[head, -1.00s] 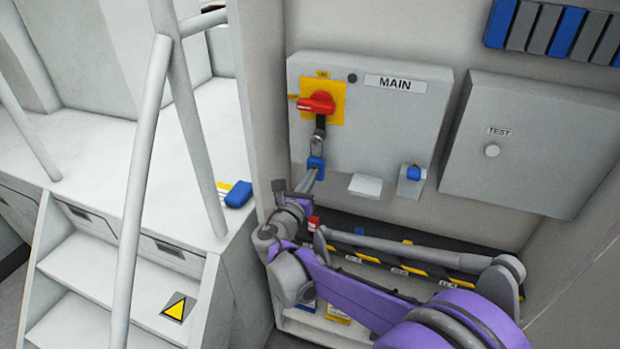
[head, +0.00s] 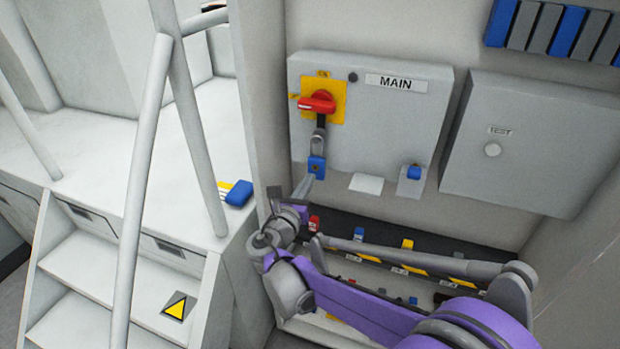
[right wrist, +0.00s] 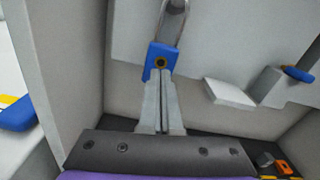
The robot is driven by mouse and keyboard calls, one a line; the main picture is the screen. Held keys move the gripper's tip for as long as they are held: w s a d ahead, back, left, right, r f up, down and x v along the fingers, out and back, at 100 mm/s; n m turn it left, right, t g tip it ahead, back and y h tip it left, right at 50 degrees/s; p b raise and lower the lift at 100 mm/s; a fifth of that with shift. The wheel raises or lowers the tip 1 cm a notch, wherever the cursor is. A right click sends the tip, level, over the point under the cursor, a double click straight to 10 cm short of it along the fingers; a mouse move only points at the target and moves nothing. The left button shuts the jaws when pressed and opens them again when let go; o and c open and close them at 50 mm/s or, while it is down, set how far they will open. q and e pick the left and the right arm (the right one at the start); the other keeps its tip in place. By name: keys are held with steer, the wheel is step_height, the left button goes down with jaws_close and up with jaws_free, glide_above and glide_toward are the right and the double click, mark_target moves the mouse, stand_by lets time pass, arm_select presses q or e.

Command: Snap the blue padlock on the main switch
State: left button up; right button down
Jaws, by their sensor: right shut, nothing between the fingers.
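The blue padlock (head: 317,165) hangs below the red rotary handle (head: 317,102) of the main switch, which sits on a yellow plate. Its grey shackle runs up to the dark tab under the handle. In the right wrist view the padlock (right wrist: 160,60) shows its front with a round keyhole. I cannot tell whether the shackle is fully latched. My right gripper (head: 310,180) is just below the padlock, fingers together and empty. In the right wrist view the fingertips (right wrist: 161,76) overlap the padlock's lower part; contact is unclear. My left gripper is not in view.
The MAIN box (head: 410,120) has a small white ledge (head: 366,184) and a holder with a blue piece (head: 413,173). The TEST box (head: 530,145) is to the right. A shelf of coloured items lies below. A railing (head: 143,190) and steps stand left.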

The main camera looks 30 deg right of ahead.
steer(key=v, duration=1)
steer(key=shift+a, duration=0.2)
steer(key=n, duration=0.9)
glide_toward(316, 165)
steer(key=f, duration=0.1)
steer(key=shift+x, duration=3.35)
steer(key=shift+w+f, duration=0.15)
steer(key=shift+f, duration=0.05)
steer(key=shift+w+d, duration=0.1)
steer(key=shift+d, duration=0.05)
steer(key=shift+r, duration=0.1)
